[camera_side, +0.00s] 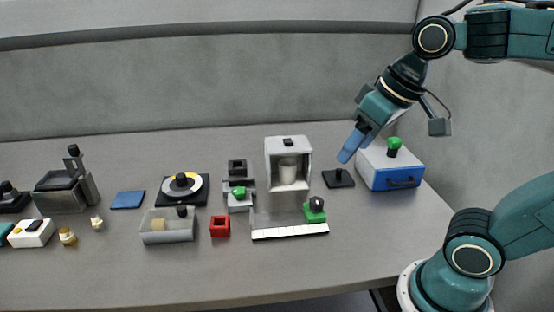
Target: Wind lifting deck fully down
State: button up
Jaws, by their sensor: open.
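My gripper (352,146) hangs at the right, tilted down to the left, its blue fingers above the table behind a small black plate with a knob (338,179). It looks empty; the gap between its fingers is hard to see. I cannot tell for certain which thing is the lifting deck. A white open-fronted housing (273,160) stands in the middle with a pale cylinder (288,171) inside. In front of it are a green block with a dark knob (315,210) and a white strip (290,232). Left of it is a grey stepped unit with a green knob (239,194).
A blue and white box with a green knob (383,178) stands at the right. A red block (220,226), a clear tray (154,232), a dial unit (182,188) and a blue pad (128,200) are further left. The front of the table is clear.

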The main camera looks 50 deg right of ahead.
jog(key=w+r+m+g, duration=0.1)
jog(key=w+r+m, duration=0.1)
jog(key=w, duration=0.7)
jog(key=m+g, duration=0.4)
jog(key=m, duration=0.1)
send_over(239, 189)
notch_tip(239, 189, down, 13)
jog(key=shift+r, duration=0.15)
jog(key=shift+n, duration=0.3)
notch_tip(239, 189, down, 14)
jog(key=shift+r, duration=0.1)
jog(key=c, duration=1)
